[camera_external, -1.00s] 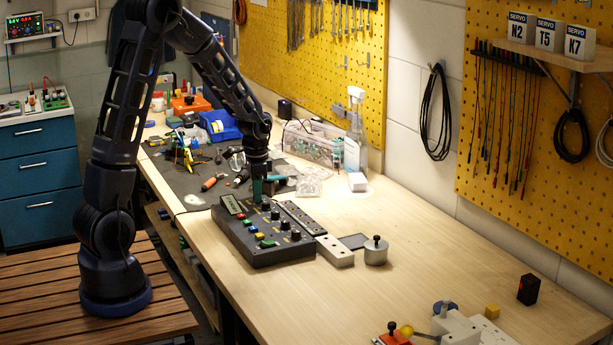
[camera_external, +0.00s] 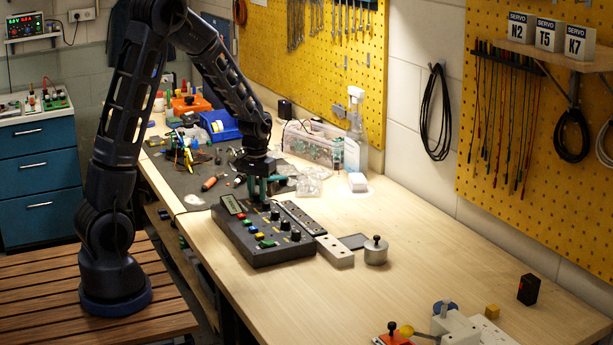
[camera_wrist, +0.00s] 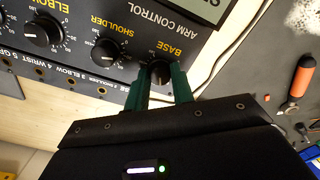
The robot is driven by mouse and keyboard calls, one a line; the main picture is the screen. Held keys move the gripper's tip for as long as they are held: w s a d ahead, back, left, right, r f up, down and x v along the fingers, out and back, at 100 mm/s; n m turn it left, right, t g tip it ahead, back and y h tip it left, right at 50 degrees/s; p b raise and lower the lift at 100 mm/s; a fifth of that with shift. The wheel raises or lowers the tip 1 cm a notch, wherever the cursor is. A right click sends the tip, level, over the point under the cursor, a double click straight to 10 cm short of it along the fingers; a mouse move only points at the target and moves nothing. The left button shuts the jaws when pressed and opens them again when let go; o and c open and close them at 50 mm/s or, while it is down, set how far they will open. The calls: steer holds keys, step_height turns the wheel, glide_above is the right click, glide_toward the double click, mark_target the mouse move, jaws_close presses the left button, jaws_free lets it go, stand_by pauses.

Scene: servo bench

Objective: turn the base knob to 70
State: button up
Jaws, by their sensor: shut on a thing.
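The control box (camera_external: 262,240) is dark, lies on the bench and carries a row of black knobs, coloured buttons and a small display. In the wrist view its panel reads ARM CONTROL. The base knob (camera_wrist: 158,73) sits under the BASE label, closest to the display. My gripper (camera_wrist: 159,80) has its two green fingers on either side of this knob, shut on it. In the external view my gripper (camera_external: 260,191) points down at the far end of the knob row. The fingers partly hide the knob's scale, and I cannot read its setting.
The shoulder knob (camera_wrist: 105,52) and elbow knob (camera_wrist: 43,35) stand beside the base knob. A socket strip (camera_external: 300,217) lies along the box's right side. A weight (camera_external: 376,251) stands farther right. The bench's middle right is clear.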

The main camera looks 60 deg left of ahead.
mark_target(257, 194)
steer(key=shift+n, duration=0.6)
steer(key=o, duration=1)
step_height(257, 194, up, 11)
stand_by(0.3)
